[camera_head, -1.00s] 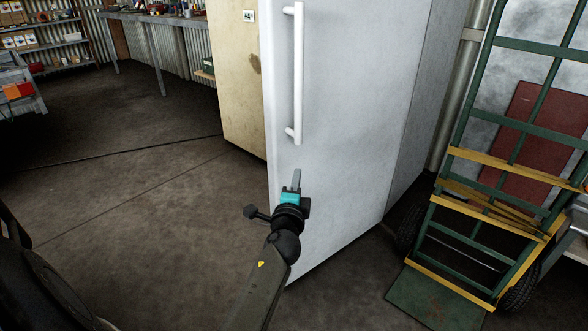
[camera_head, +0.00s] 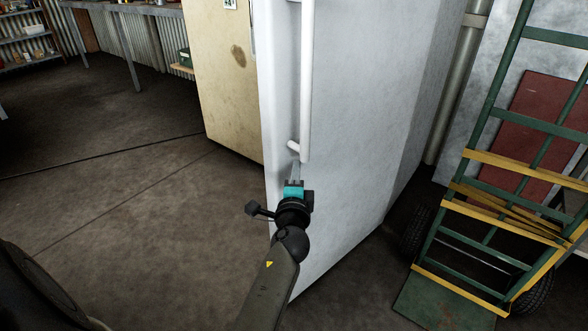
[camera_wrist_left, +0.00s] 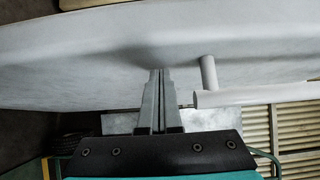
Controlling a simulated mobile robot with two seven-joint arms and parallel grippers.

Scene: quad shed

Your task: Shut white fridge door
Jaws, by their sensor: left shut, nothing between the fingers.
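The white fridge (camera_head: 385,130) stands in the middle of the head view, with a white vertical bar handle (camera_head: 306,90) near the left edge of its front. My left gripper (camera_head: 295,172) is shut and empty, in front of the door's front face just below the handle's lower end. In the left wrist view the shut fingers (camera_wrist_left: 158,95) point at the white door surface (camera_wrist_left: 90,60), with the handle (camera_wrist_left: 245,97) just to their right. The fingertips are at or very near the door; I cannot tell whether they touch. My right gripper is not in view.
A yellowed, stained cabinet (camera_head: 222,85) stands left of the fridge. A green and yellow hand truck (camera_head: 490,200) stands at the right, close to the fridge. A workbench (camera_head: 130,10) is at the back left. The floor (camera_head: 130,220) at the left is clear.

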